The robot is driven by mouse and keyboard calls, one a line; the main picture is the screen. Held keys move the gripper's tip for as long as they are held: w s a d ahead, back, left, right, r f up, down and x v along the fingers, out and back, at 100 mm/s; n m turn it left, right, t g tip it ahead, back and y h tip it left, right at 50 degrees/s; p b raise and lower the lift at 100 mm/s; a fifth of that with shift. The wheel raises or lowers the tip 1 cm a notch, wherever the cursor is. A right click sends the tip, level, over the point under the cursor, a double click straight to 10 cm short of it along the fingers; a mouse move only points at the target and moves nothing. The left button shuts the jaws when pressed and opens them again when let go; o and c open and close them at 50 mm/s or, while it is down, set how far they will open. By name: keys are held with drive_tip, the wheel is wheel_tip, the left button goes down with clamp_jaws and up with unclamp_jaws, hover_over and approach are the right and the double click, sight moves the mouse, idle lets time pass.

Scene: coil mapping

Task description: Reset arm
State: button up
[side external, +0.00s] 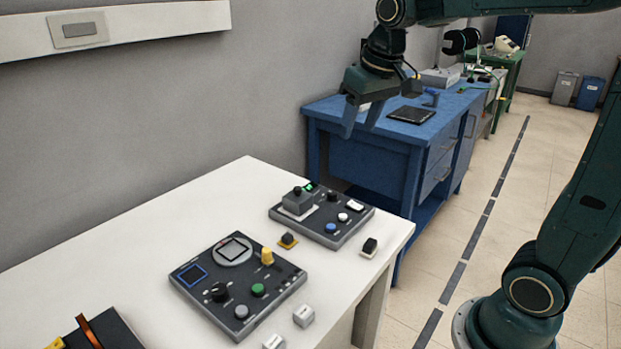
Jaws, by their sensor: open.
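My gripper (361,122) hangs from the dark green arm at the upper middle of the side external view. Its two fingers are apart and point down, with nothing between them. It is in the air above the far end of the white table (140,225), apart from the devices on it. In the picture, the blue workbench lies behind it.
A control panel (203,285) with knobs and buttons lies on the white table. A second panel (345,234) with a grey block lies beyond it. Small loose pieces, such as a white cube (303,315), lie near the table's edge. A blue workbench (360,165) stands behind.

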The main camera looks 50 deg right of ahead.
drive_tip(key=s+a+f+n+t, duration=0.1)
drive_tip(key=s+a+f, duration=0.1)
drive_tip(key=s, duration=0.6)
drive_tip(key=s+a+f+n+t, duration=0.1)
drive_tip(key=s+a, duration=0.3)
drive_tip(key=s, duration=0.5)
drive_tip(key=shift+a+f+y, duration=0.2)
drive_tip(key=shift+f+y, duration=0.1)
drive_tip(key=shift+f, duration=0.55)
